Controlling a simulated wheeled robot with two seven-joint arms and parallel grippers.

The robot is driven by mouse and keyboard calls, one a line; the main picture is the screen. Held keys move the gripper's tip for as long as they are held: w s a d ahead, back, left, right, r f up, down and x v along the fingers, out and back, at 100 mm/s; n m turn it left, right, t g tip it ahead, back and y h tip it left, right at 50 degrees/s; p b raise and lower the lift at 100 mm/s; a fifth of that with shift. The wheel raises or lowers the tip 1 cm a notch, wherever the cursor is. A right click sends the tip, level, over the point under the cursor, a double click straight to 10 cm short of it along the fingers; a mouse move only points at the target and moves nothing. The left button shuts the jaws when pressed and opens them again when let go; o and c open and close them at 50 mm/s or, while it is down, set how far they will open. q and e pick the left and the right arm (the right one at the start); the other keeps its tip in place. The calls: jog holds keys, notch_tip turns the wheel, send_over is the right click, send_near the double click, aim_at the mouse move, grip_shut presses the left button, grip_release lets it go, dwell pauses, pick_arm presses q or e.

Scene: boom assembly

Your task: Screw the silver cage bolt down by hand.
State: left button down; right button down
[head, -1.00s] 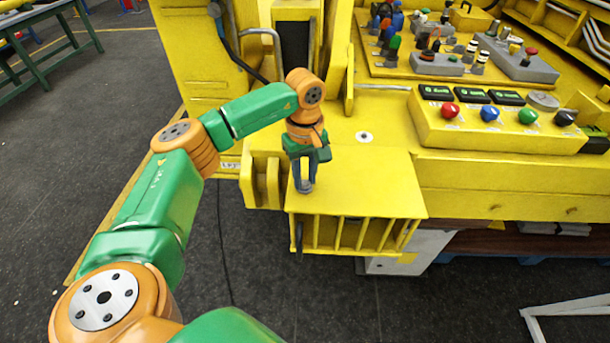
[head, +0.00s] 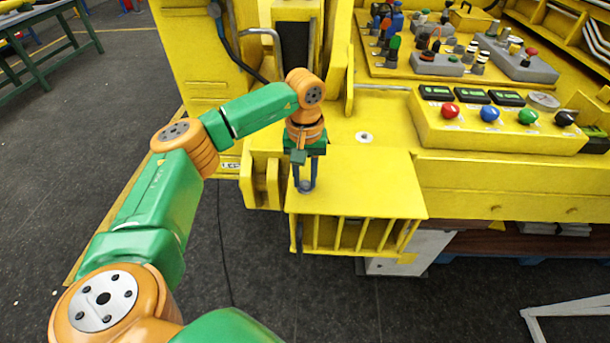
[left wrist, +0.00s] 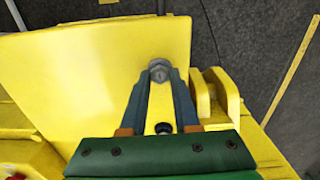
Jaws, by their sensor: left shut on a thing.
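The silver cage bolt (left wrist: 160,71) shows in the left wrist view, upright on the yellow cage top (left wrist: 110,65) near its edge. My left gripper (left wrist: 160,80) points down at the bolt with its two blue-grey fingers closed on the bolt head, one on each side. In the head view the left gripper (head: 305,188) stands over the left part of the yellow cage (head: 370,195); the fingers largely hide the bolt there. I cannot tell how deep the bolt sits. My right gripper is not in view.
A yellow control box (head: 500,120) with coloured knobs stands to the right. A yellow bracket (head: 263,180) stands just left of the cage. The cage top right of the gripper is clear.

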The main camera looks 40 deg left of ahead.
aim_at(306, 183)
pick_arm(q)
jog(key=shift+w+r, duration=0.1)
jog(key=shift+r, duration=0.05)
jog(key=c, duration=0.6)
grip_release()
jog(key=shift+c, duration=0.2)
notch_tip(306, 183, up, 6)
jog(key=shift+b, duration=0.7)
jog(key=shift+r, duration=0.5)
jog(key=shift+f, duration=0.1)
